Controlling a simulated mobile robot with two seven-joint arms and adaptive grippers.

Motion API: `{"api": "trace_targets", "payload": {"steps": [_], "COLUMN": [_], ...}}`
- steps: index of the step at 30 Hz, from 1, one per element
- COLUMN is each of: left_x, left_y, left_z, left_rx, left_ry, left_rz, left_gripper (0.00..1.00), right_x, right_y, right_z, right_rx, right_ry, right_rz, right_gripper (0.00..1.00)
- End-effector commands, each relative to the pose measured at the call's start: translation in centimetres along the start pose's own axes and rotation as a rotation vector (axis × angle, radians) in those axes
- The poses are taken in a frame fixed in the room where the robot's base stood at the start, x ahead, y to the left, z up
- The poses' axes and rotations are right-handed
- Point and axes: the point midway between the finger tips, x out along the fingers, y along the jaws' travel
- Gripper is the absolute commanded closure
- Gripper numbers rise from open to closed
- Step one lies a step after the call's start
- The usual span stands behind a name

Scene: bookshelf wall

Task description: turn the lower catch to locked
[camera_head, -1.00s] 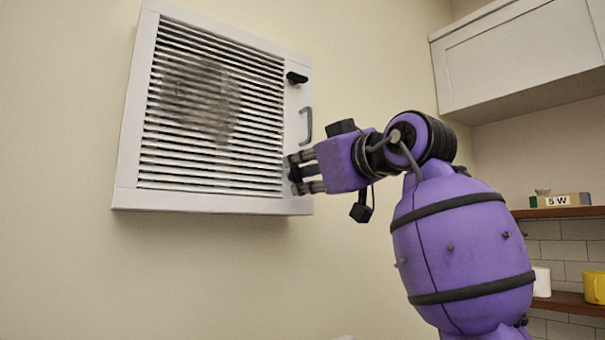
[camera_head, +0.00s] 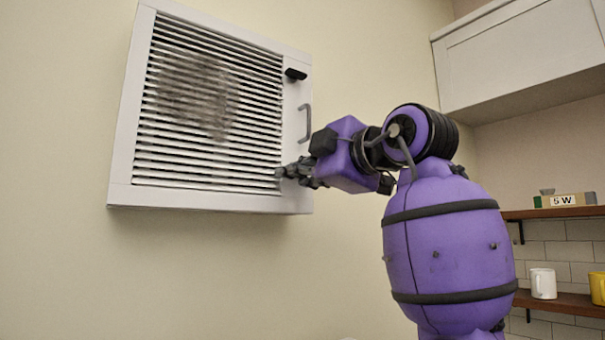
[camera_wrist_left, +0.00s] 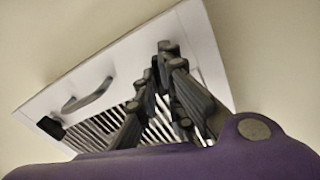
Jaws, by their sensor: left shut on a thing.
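A white louvred vent cover (camera_head: 122,150) hangs on the wall, with its catches on the right side of the frame. The upper catch (camera_head: 295,74) is a dark knob at the top right, lying roughly crosswise; it also shows in the left wrist view (camera_wrist_left: 50,127). The lower catch is hidden behind my fingers, so its angle cannot be told. My left gripper (camera_head: 284,173) is at the lower right of the cover, shut on the lower catch. Its fingers also show in the left wrist view (camera_wrist_left: 158,62). My right gripper is not in view.
A grey pull handle (camera_head: 305,122) stands out from the frame just above my left gripper. A white wall cabinet (camera_head: 520,60) is at the upper right. Shelves at the right hold a small block (camera_head: 565,200), a white mug (camera_head: 543,283) and a yellow mug (camera_head: 598,288).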

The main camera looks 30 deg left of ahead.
Motion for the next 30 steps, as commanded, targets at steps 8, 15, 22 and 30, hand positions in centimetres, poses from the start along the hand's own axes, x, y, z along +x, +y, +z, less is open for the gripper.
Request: {"api": "trace_targets", "payload": {"steps": [8,15,22,30], "left_x": [0.05,0.03,0.01,0.02], "left_y": [-0.06,-0.05,-0.03,-0.03], "left_z": [0.02,-0.02,-0.05,-0.07], "left_rx": [-0.18,-0.265,-0.292,-0.294], "left_ry": [0.001,0.001,0.001,0.001], "left_rz": [0.001,0.0,0.0,0.0], "left_gripper": [1.0,1.0,1.0,1.0], "right_x": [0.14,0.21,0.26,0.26], "right_y": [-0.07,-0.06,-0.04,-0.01], "right_z": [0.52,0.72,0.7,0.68], "right_rx": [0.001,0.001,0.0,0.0], "right_ry": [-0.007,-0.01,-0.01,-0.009], "right_rz": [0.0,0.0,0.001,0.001], "right_gripper": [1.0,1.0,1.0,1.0]}}
